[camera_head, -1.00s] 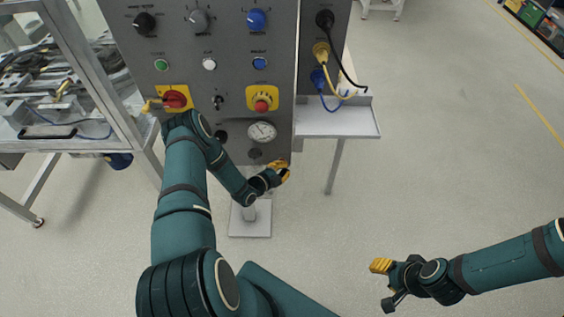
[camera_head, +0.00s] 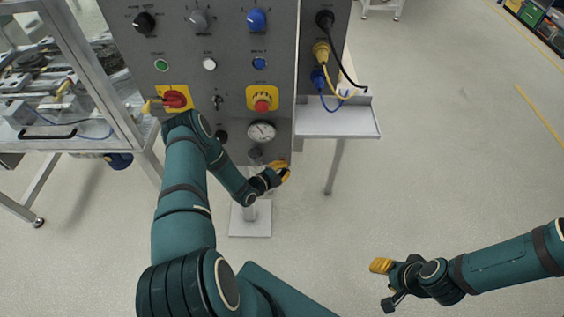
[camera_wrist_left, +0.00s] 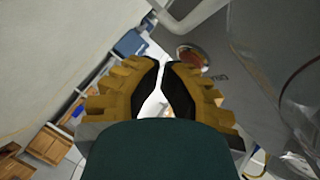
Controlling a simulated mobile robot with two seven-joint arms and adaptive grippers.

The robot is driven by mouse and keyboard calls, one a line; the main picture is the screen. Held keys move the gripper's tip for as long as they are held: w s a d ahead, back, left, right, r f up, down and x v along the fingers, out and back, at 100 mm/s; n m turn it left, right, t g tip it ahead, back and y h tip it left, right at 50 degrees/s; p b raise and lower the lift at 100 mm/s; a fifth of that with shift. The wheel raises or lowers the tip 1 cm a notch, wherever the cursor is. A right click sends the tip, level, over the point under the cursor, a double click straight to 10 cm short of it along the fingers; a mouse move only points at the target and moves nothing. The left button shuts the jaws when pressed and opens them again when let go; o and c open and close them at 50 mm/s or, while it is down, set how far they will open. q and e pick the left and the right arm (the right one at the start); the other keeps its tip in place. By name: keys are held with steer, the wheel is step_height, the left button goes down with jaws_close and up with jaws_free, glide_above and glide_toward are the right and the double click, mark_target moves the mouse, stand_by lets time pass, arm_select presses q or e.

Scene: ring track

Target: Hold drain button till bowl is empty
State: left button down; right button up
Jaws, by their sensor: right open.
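My left gripper (camera_head: 284,170) is at the lower edge of the grey control panel, just right of and below the round gauge. In the left wrist view its yellow fingers (camera_wrist_left: 162,62) are drawn together with only a thin gap and nothing between them. A round reddish button (camera_wrist_left: 192,57) shows just beyond the right-hand finger, partly covered, beside a partly readable label. I cannot tell whether the finger touches it. A clear bowl (camera_wrist_left: 302,98) is at the right in that view; its contents cannot be made out. My right gripper (camera_head: 384,282) is open and empty over the floor.
The panel (camera_head: 228,88) carries knobs, lamps, a red rotary switch (camera_head: 174,99), a red emergency stop (camera_head: 262,105) and the gauge (camera_head: 262,131). A small shelf (camera_head: 338,122) juts out right. A metal-framed bench (camera_head: 85,80) stands left.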

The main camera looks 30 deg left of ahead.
stand_by(0.7)
arm_select(q)
steer(key=shift+s+d, duration=0.45)
steer(key=shift+s, duration=0.25)
steer(key=shift+p, duration=0.3)
steer(key=s+d, duration=0.1)
steer(key=s+p, duration=0.1)
steer(key=s, duration=0.1)
steer(key=s+d, duration=0.1)
steer(key=shift+s+d+p, duration=0.15)
steer(key=shift+d+p, duration=0.15)
steer(key=shift+p, duration=0.05)
